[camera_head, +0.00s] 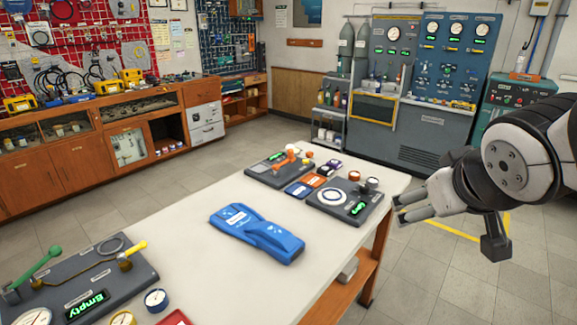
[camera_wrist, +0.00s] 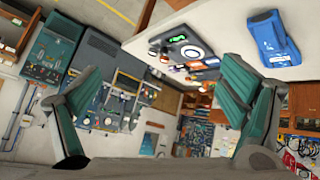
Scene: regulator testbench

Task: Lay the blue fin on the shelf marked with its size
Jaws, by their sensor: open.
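A single blue fin (camera_head: 257,233) lies flat on the white tabletop, near the middle of the table. In the wrist view the blue fin (camera_wrist: 272,38) is at the top right, beyond the fingers. My gripper (camera_head: 405,205) is open and empty in the air past the table's right edge, to the right of the fin and apart from it. In the wrist view its two fingers (camera_wrist: 150,108) are spread wide with nothing between them. The shelf marked with a size cannot be made out; an open shelf (camera_head: 345,292) shows under the table.
The white table (camera_head: 215,285) carries a test board with an "Empty" display (camera_head: 88,305) and gauges at front left. Two more boards (camera_head: 345,203) and small boxes stand at its far end. Cabinets (camera_head: 60,165) line the left wall. A grey console (camera_head: 425,125) stands at the back.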

